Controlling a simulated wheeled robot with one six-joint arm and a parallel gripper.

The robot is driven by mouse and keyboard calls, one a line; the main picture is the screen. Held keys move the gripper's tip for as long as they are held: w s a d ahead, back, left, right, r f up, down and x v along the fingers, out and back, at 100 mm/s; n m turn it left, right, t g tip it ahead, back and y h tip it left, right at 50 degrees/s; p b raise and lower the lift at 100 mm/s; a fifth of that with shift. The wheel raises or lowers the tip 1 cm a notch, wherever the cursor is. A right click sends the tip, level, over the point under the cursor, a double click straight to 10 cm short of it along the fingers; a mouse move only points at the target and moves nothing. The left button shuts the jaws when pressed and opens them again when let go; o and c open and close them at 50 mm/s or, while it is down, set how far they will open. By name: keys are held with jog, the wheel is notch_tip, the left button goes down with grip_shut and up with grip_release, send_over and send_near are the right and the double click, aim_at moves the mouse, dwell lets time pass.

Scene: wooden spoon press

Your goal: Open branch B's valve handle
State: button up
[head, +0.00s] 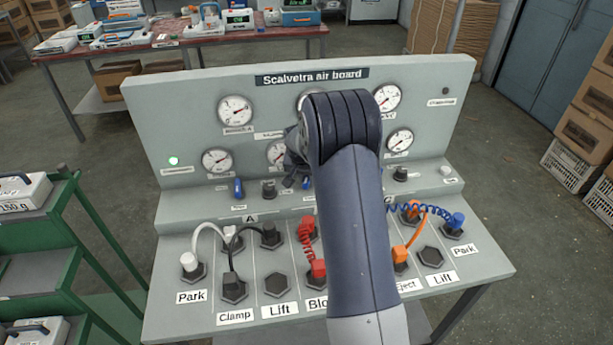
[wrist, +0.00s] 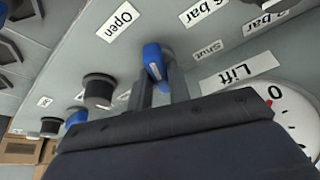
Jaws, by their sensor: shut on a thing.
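The valve handle (wrist: 154,62) is a small blue lever in the wrist view, between an "Open" label (wrist: 119,21) and a "Shut" label (wrist: 207,47). My gripper (wrist: 158,86) has its two grey fingers on either side of the handle and is shut on it. In the head view my gripper (head: 296,160) is at the middle of the board, mostly behind my arm. A bit of blue handle (head: 306,183) shows beside it. The branch letter at this handle is hidden, and I cannot tell exactly how far the handle is turned.
Another blue handle (head: 239,188) stands to the left on the grey air board (head: 160,110). Black knobs (head: 269,188) (head: 401,174) flank my arm. White, black, red, orange and blue hoses with plugs fill the front panel. Gauges line the upright panel close behind.

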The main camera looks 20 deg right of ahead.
grip_shut()
jog(key=shift+d+n+t+y+b, duration=0.1)
jog(key=shift+n+t+y+b, duration=0.25)
jog(key=shift+n, duration=0.75)
jog(key=shift+n+t+y+b, duration=0.1)
jog(key=shift+n+y, duration=0.45)
jog(key=shift+n, duration=0.55)
jog(key=o, duration=0.6)
grip_release()
jog(key=shift+r, duration=0.1)
jog(key=b+v, duration=0.1)
jog(key=v, duration=0.9)
jog(key=shift+r, duration=0.35)
